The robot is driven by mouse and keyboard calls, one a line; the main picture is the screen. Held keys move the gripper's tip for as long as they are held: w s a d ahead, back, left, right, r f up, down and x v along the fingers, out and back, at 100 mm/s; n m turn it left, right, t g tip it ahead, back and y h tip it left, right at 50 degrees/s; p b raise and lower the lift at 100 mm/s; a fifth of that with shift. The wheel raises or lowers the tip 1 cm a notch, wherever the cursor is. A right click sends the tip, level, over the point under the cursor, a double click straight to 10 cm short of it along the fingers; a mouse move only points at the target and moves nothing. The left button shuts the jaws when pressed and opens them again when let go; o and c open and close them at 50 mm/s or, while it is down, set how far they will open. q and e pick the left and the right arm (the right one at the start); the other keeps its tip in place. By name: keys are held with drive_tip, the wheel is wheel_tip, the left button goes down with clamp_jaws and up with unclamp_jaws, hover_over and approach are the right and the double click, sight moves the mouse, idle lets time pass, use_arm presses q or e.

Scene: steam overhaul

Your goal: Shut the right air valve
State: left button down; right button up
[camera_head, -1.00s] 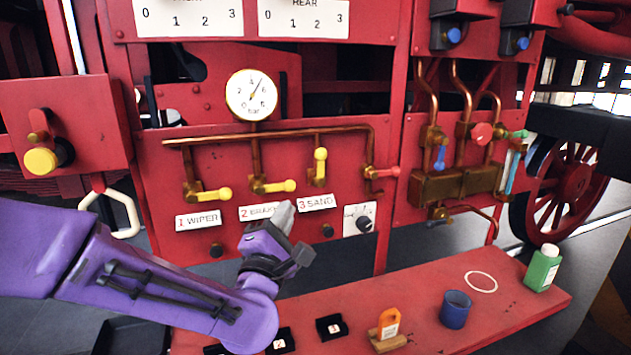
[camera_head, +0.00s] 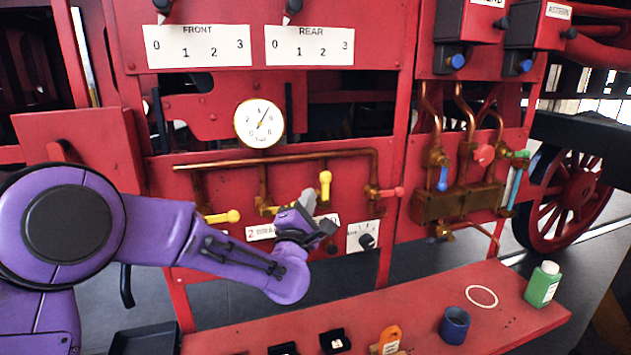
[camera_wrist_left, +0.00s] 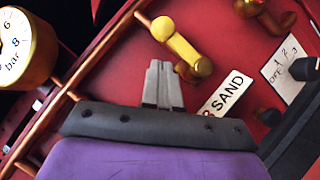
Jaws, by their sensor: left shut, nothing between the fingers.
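The row of air valves sits on a copper pipe on the red panel. The rightmost yellow handle (camera_head: 325,185) points up, above the "3 SAND" label, which my left gripper partly covers. In the left wrist view this yellow handle (camera_wrist_left: 182,47) lies just beyond the fingertips, near the SAND label (camera_wrist_left: 222,95). My left gripper (camera_head: 308,200) is shut and empty, just below and left of the handle; its fingers (camera_wrist_left: 162,85) appear apart from it. The other yellow handles, wiper (camera_head: 222,216) and the middle one (camera_head: 267,209), point right; the middle one is partly hidden. My right gripper is out of view.
A pressure gauge (camera_head: 259,123) is above the pipe. The red bench (camera_head: 410,309) below holds a blue cup (camera_head: 454,325) and green bottle (camera_head: 542,284).

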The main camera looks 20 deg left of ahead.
use_arm(q)
drive_tip(key=shift+w+d+r+p, duration=0.4)
drive_tip(key=shift+w+d+r, duration=0.25)
drive_tip(key=shift+d, duration=0.15)
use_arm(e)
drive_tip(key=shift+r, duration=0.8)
use_arm(q)
drive_tip(key=shift+a, duration=0.1)
